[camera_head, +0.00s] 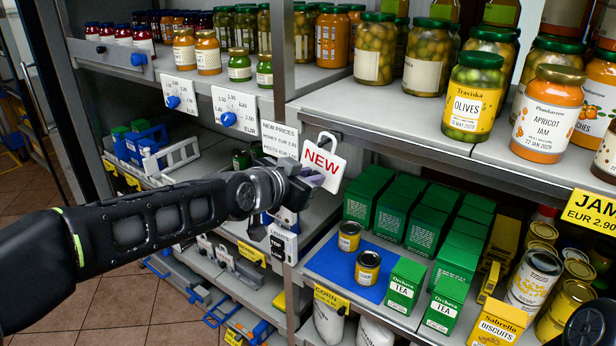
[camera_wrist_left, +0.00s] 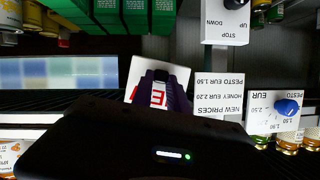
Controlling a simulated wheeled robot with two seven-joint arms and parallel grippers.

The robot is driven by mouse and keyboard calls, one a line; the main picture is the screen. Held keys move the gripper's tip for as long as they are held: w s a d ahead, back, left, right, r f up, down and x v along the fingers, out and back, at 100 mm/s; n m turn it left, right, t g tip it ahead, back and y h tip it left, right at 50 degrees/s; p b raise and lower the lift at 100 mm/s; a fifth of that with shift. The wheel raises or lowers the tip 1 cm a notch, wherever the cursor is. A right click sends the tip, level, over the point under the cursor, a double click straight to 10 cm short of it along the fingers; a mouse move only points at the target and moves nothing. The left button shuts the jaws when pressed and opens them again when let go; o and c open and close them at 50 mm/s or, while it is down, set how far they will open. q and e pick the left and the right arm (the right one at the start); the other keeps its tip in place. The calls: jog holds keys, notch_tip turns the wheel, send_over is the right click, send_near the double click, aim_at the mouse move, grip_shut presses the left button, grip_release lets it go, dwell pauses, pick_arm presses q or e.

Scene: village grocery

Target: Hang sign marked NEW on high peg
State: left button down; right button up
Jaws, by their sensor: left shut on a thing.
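The white sign marked NEW in red (camera_head: 324,163) is upright and slightly tilted, in front of the shelf post at mid height. A white hook or loop stands up from its top edge. My left gripper (camera_head: 312,181) is shut on the sign's lower left part. In the left wrist view, the purple fingers (camera_wrist_left: 162,92) pinch the sign (camera_wrist_left: 139,76), which appears upside down and is partly covered by them. I cannot make out a high peg clearly; the sign and gripper hide part of the post. My right gripper is not in view.
Olive jars (camera_head: 473,97) and apricot jam jars (camera_head: 548,113) stand on the upper right shelf. A price card (camera_head: 280,139) is just left of the sign. Tea boxes (camera_head: 405,286) and small cans (camera_head: 367,267) stand below right. A labelled switch box (camera_head: 283,243) is below the gripper.

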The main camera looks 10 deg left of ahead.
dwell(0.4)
pick_arm(q)
jog(key=c, duration=1.2)
grip_release()
jog(key=shift+s, duration=0.15)
jog(key=b+v, duration=0.2)
jog(key=v, duration=0.5)
jog(key=shift+s+b, duration=0.25)
jog(key=shift+b, duration=0.1)
jog(key=shift+a+r, duration=0.1)
jog(key=shift+r, duration=0.15)
